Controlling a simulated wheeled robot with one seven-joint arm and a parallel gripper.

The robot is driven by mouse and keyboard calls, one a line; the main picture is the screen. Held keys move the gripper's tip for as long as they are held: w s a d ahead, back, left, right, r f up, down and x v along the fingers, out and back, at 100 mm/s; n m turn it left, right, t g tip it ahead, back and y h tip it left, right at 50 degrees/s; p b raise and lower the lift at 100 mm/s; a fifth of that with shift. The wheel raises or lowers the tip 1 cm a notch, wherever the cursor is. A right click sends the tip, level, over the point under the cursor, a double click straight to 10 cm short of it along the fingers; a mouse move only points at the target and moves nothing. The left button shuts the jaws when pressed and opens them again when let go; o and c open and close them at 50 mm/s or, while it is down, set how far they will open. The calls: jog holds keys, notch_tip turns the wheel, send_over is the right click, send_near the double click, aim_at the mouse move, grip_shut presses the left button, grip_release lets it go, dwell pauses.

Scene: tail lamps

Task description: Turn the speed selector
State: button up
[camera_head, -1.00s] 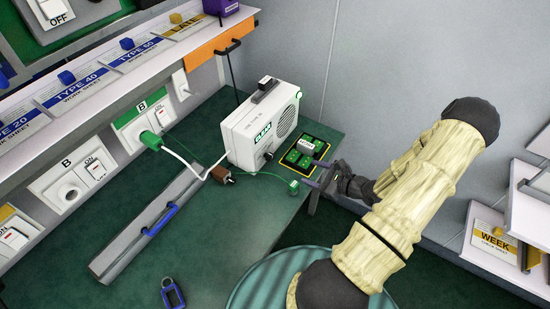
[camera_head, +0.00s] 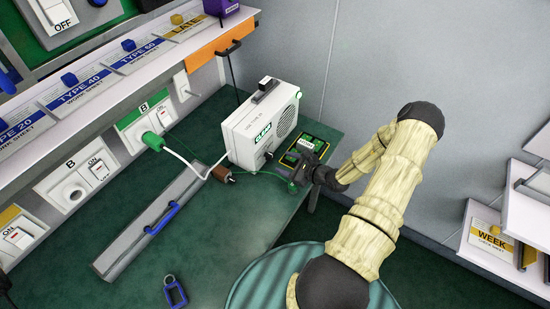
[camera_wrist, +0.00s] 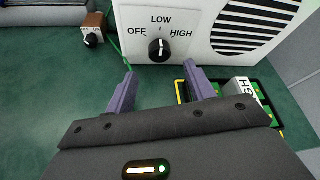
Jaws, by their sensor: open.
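The speed selector (camera_wrist: 159,50) is a black round knob on the front of a white box-shaped machine (camera_wrist: 195,35). Around it are the words OFF, LOW and HIGH, and its white mark points up towards LOW. In the head view the white machine (camera_head: 250,135) stands on the green table, with the knob small on its lower front. My gripper (camera_wrist: 160,85) is open and empty. Its two purple fingers point at the machine, one on each side of the knob's line, short of the knob and apart from it. In the head view my gripper (camera_head: 300,170) is beside the machine's front.
A black tray with green pieces (camera_wrist: 262,95) lies close by my right finger. A brown switch block (camera_wrist: 93,30) with a small knob and a green cord lie left of the machine. A grey rail with a blue handle (camera_head: 160,218) lies on the table (camera_head: 215,240).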

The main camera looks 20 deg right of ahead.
aim_at(272, 158)
jog(key=x, duration=0.5)
jog(key=shift+w+a+f+p, duration=0.15)
jog(key=shift+w+a+p, duration=0.05)
jog(key=shift+w+p, duration=0.15)
jog(key=c, duration=1)
